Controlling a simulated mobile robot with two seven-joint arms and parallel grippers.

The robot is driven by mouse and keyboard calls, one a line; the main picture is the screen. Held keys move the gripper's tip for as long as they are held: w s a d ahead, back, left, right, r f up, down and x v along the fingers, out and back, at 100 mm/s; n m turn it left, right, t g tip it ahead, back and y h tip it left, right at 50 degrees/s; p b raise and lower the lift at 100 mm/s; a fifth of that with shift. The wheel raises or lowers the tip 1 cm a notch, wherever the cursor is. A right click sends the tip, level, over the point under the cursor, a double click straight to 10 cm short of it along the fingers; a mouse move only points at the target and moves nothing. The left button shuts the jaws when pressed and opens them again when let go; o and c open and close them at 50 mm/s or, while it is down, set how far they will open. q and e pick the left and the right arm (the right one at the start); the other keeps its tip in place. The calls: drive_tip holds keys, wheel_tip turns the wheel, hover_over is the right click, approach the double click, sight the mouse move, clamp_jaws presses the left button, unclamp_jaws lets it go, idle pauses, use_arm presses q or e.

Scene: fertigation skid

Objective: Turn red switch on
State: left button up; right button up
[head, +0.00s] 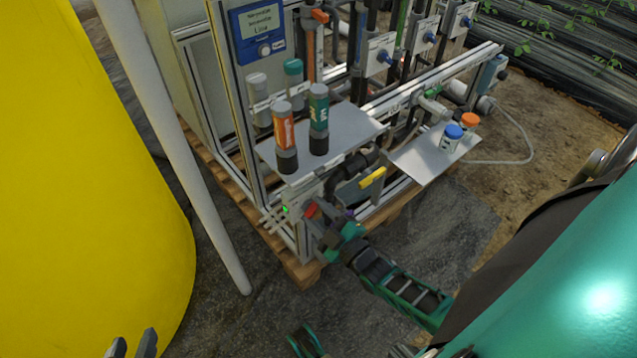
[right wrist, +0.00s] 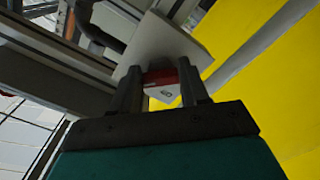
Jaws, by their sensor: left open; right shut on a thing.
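The red switch (head: 311,210) sits at the lower front of the skid frame, on a light grey box (head: 294,205) with a small lit green lamp. My right gripper (head: 318,217) is at the switch, and its fingers partly hide it. In the right wrist view the red switch (right wrist: 160,76) is between the two fingertips of my right gripper (right wrist: 160,84), which is shut on it. The pale box (right wrist: 166,42) is behind it there. My left gripper (head: 133,345) is open and empty at the bottom left edge of the head view, far from the switch.
A yellow tank (head: 90,180) and a white pipe (head: 180,150) stand on the left. A grey shelf (head: 350,128) with orange and green cylinders is above the switch. A second shelf (head: 420,160) holds blue-capped and orange-capped bottles. Dark floor lies in front.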

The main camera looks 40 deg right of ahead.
idle(0.3)
drive_tip(key=o, duration=1.1)
drive_tip(key=shift+c, duration=0.2)
use_arm(q)
drive_tip(key=shift+s, duration=0.1)
